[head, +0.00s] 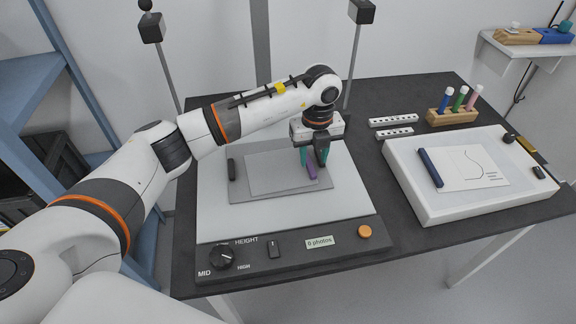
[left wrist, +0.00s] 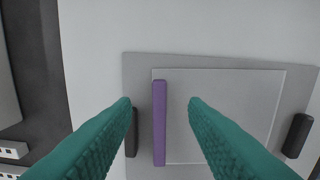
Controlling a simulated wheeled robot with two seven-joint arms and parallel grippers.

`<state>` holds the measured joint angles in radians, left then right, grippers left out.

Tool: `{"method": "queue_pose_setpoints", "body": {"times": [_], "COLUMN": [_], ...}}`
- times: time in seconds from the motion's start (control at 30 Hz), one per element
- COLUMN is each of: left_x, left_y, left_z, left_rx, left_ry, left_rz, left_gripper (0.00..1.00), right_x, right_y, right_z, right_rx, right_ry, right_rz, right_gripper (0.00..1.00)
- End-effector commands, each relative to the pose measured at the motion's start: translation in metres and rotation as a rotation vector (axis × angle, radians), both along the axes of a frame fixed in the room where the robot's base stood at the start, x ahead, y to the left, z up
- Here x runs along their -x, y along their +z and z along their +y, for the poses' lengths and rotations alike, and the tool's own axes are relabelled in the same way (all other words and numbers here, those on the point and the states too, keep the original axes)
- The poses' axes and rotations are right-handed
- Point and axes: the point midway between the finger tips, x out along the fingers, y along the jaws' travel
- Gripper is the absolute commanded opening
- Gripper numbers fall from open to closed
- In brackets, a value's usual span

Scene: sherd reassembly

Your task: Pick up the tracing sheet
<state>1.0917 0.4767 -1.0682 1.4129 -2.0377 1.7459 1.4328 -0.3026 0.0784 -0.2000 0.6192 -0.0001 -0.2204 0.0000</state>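A pale sheet (head: 275,172) with a purple strip (head: 312,170) along one edge lies on a grey plate on the copy stand. In the left wrist view the sheet (left wrist: 230,110) and its purple strip (left wrist: 159,123) show below the fingers. My left gripper (head: 315,157) points down over the strip. Its teal fingers (left wrist: 160,103) are apart, with the strip between them in the picture, nearer the left finger. I see no contact. Another sheet (head: 472,168), with a drawn curve and a navy strip (head: 430,168), lies on the white box at right. My right gripper is out of view.
The grey plate (head: 239,190) has dark blocks at its sides, one (head: 232,169) at left. White perforated bars (head: 394,121) and a wooden rack of tubes (head: 452,116) stand behind the white box (head: 415,195).

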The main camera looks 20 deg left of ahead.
Motion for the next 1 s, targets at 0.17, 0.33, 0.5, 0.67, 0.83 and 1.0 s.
{"method": "queue_pose_setpoints", "body": {"times": [0.17,0.33,0.5,0.67,0.83,1.0], "left_x": [-0.004,-0.005,-0.005,-0.005,-0.005,-0.005], "left_y": [-0.026,-0.046,-0.049,-0.049,-0.049,-0.049], "left_z": [0.002,0.002,0.003,0.003,0.002,0.002], "left_rx": [0.000,0.000,-0.001,0.000,0.001,0.001], "left_ry": [0.001,0.000,-0.001,-0.001,0.000,0.000], "left_rz": [0.005,0.003,0.001,0.001,0.001,0.001], "left_gripper": [0.40,0.40,0.40,0.32,0.04,0.00], "right_x": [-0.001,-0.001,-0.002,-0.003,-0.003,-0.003], "right_y": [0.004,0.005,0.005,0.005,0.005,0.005], "right_z": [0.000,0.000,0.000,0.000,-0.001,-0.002], "right_rx": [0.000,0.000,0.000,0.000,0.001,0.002], "right_ry": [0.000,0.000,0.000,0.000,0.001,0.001], "right_rz": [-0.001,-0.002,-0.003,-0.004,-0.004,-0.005], "right_gripper": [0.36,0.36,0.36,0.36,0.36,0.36]}}
